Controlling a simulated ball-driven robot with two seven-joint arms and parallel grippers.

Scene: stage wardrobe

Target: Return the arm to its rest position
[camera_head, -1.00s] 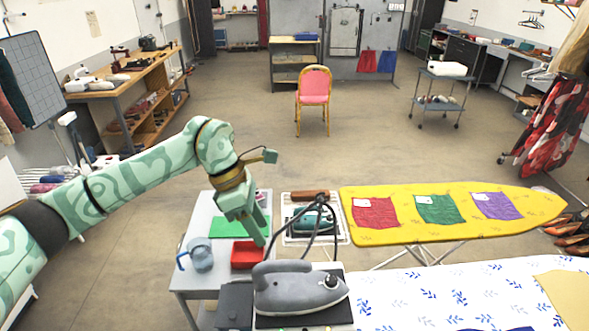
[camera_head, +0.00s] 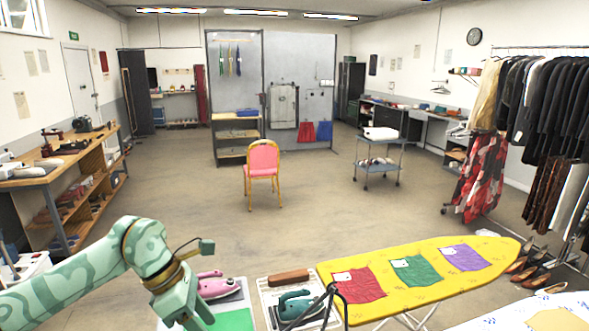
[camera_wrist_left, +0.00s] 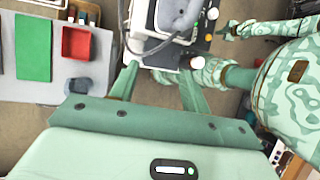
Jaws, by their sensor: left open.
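My left arm comes in from the left in the head view, with its mint-green left gripper (camera_head: 188,312) low in the picture, in front of the grey side table. In the left wrist view the two fingers of this gripper (camera_wrist_left: 158,82) stand apart with nothing between them. Patterned arm parts of mine fill the right of the wrist view. I cannot make out my right gripper in either view.
A red tray (camera_wrist_left: 77,43) and a green mat (camera_wrist_left: 33,47) lie on the side table (camera_wrist_left: 75,75). The yellow ironing board (camera_head: 330,272) bears red, green and purple cloths. A teal iron (camera_head: 297,305) and a pink iron (camera_head: 216,287) stand nearby. Open floor surrounds the pink chair (camera_head: 262,160).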

